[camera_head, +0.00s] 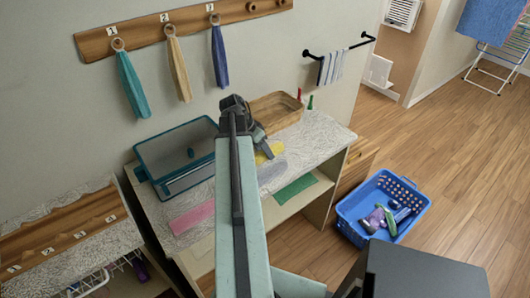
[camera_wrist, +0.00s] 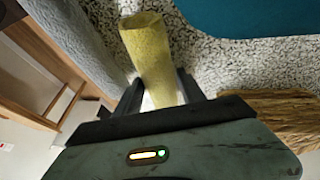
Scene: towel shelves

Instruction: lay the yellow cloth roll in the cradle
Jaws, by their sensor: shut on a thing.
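The yellow cloth roll (camera_wrist: 152,60) is between my gripper's two fingers (camera_wrist: 160,92) in the wrist view. My gripper is shut on it, with much of the roll sticking out past the fingertips. In the head view my gripper (camera_head: 256,135) is over the back of the speckled worktop, and a yellow patch (camera_head: 269,152) shows just beside it. My arm hides part of the worktop there. I cannot tell whether the roll touches the surface. I cannot clearly pick out the cradle in either view.
On the speckled worktop (camera_head: 325,137) are a teal bin (camera_head: 141,172), a wicker basket (camera_head: 291,106), a pink cloth (camera_head: 192,217) and a grey cloth (camera_head: 271,171). A blue basket (camera_head: 352,222) stands on the floor at right. Several cloths hang from the wall rack (camera_head: 95,45).

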